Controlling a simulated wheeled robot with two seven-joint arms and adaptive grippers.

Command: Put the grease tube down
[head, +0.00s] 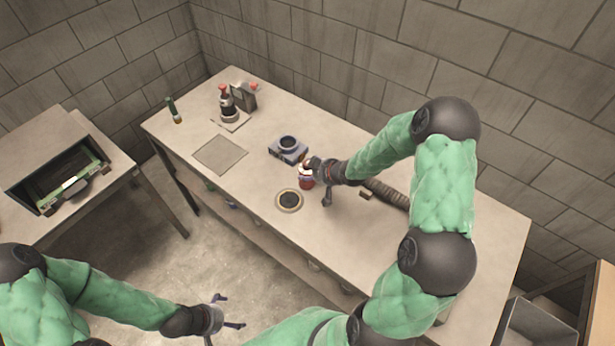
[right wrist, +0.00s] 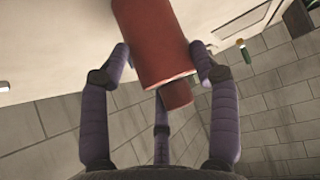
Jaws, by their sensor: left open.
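The grease tube (right wrist: 152,40) is a red cylinder with a narrower red end (right wrist: 177,95) towards my palm in the right wrist view. My right gripper (right wrist: 160,55) has its fingers on both sides of the tube and is shut on it. In the head view the red tube (head: 306,183) shows at the right gripper (head: 312,172), above the middle of the long table. The gap between the tube and the tabletop cannot be told. My left gripper (head: 222,312) is open and empty, over the floor in front of the table.
On the long table (head: 375,245) lie a round dark disc (head: 289,200), a grey device with a ring (head: 288,149), a flat square plate (head: 220,154), a red-topped device (head: 228,104) and a green bottle (head: 174,110). A side table (head: 55,135) holds an open case. The table's front right is clear.

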